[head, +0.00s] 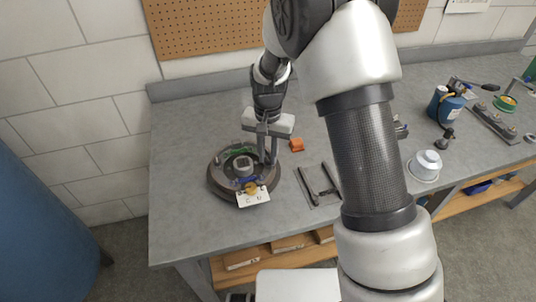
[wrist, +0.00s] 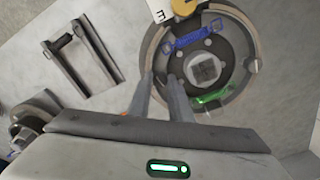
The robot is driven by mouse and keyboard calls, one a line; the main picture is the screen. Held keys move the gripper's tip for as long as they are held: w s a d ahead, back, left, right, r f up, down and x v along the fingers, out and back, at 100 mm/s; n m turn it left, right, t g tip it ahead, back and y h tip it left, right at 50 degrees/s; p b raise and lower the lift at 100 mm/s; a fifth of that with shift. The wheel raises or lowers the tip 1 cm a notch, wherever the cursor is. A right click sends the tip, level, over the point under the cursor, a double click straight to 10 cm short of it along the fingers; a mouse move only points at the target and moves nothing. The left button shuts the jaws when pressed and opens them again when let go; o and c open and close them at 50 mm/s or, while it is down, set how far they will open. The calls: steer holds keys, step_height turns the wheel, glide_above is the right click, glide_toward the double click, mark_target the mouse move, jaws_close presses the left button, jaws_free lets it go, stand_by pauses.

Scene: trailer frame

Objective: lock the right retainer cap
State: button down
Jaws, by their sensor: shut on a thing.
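A round fixture (head: 216,184) with a dark base and a pale inner ring sits on the grey bench, and it fills the upper right of the wrist view (wrist: 243,97). A square block (head: 243,163) stands in the middle. My gripper (head: 267,160) points down at the fixture's right side. Its fingers (wrist: 162,78) are shut on the right retainer cap, which they mostly hide. I cannot tell the cap's turn.
A yellow knob (head: 251,187) and a white tag (head: 255,198) are at the fixture's front. An orange piece (head: 297,145) lies right of my gripper. The bench left of the fixture is clear.

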mark_target(268, 158)
steer(key=shift+m, duration=1.1)
steer(key=c, duration=1.6)
jaws_free()
step_height(268, 158, up, 18)
steer(key=shift+f+p, duration=0.25)
steer(key=shift+p, duration=0.2)
